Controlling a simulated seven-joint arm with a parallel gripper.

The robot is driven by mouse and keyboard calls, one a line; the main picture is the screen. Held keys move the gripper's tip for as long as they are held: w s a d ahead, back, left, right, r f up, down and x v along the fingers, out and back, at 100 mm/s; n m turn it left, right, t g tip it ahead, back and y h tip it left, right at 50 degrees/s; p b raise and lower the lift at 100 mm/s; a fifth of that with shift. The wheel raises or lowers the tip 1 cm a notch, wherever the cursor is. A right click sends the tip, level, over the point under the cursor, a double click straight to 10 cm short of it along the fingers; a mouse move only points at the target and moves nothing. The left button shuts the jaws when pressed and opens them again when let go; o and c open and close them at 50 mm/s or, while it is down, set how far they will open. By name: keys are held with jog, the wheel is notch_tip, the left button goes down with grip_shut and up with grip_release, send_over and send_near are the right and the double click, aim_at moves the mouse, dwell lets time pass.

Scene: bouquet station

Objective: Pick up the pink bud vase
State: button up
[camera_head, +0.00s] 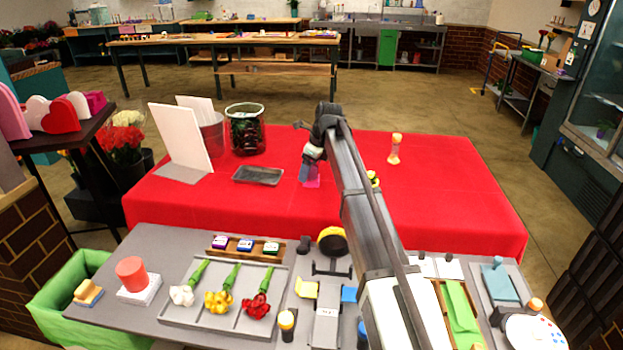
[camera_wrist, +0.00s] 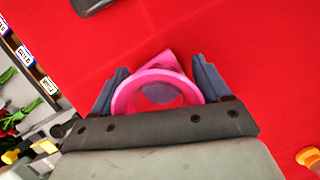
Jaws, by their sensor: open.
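The pink bud vase (camera_wrist: 168,92) is in the wrist view, seen from above, with its round rim facing the camera. It sits between the two fingers of my gripper (camera_wrist: 158,88), one on each side of it. The gripper is open, and small gaps seem to show beside the vase. In the head view the pink vase (camera_head: 313,183) is low on the red table, mostly hidden by my gripper (camera_head: 307,173), which points down over it.
On the red table (camera_head: 450,200), a dark tray (camera_head: 258,175), a glass container (camera_head: 246,130) and white boards (camera_head: 180,137) stand left. A grey worktop (camera_head: 150,245) lies in front.

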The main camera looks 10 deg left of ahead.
jog(key=shift+c, duration=0.2)
jog(key=c, duration=1.2)
jog(key=shift+r, duration=0.1)
jog(key=shift+c, duration=0.2)
